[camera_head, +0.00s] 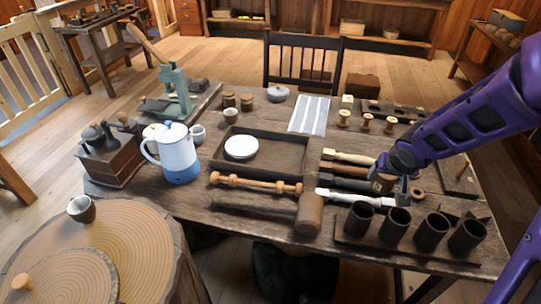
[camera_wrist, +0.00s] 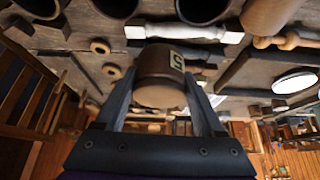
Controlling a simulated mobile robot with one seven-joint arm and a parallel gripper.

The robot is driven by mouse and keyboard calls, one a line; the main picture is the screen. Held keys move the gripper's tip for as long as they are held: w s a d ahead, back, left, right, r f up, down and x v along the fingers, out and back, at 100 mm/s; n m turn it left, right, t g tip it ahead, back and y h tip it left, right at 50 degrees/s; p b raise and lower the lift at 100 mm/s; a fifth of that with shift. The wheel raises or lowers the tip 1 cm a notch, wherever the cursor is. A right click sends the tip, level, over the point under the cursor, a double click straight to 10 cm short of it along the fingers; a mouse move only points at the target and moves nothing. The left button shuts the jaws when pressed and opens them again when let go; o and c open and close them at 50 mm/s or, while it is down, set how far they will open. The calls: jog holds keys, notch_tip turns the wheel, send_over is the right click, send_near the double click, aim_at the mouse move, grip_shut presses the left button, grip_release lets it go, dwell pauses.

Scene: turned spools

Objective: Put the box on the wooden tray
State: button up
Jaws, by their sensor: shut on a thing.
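My gripper (camera_head: 388,173) is shut on a small round brown box (camera_head: 381,186) with a pale label. In the wrist view the box (camera_wrist: 160,75) sits between the two dark fingers of my gripper (camera_wrist: 162,82), and its label shows a dark figure. In the head view it is over the right part of the table, by the handles of several tools; I cannot tell its exact height. The wooden tray (camera_head: 283,157) is dark and shallow, left of my gripper. A white round plate (camera_head: 241,147) lies in its left part, and its right part is bare.
A mallet (camera_head: 308,213) and a turned spindle (camera_head: 255,184) lie in front of the tray. Several dark cups (camera_head: 395,225) stand at the front right. A blue-white pot (camera_head: 178,152) stands left of the tray. A striped cloth (camera_head: 310,115) lies behind it.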

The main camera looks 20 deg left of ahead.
jog(key=shift+n+y, duration=0.3)
jog(key=shift+n, duration=0.2)
jog(key=w+a, duration=0.6)
jog(key=a, duration=0.1)
jog(key=w+a+b, duration=0.1)
jog(key=w+a, duration=0.2)
jog(key=shift+w+a+f, duration=0.2)
jog(key=shift+w+a, duration=0.05)
jog(key=shift+a, duration=0.1)
jog(key=n+b, duration=0.1)
send_over(285, 159)
jog(key=s+d, duration=0.1)
jog(key=s, duration=0.1)
notch_tip(285, 159, down, 2)
jog(key=shift+n+y, duration=0.3)
jog(key=shift+y, duration=0.1)
notch_tip(285, 159, down, 6)
jog(key=shift+s+a+r+b, duration=0.1)
jog(key=shift+s+r+b, duration=0.1)
jog(key=shift+b, duration=0.2)
jog(key=shift+f, duration=2.2)
jog(key=shift+f+b, duration=0.25)
jog(key=shift+b, duration=0.3)
jog(key=o, duration=1.5)
jog(key=shift+r, duration=0.1)
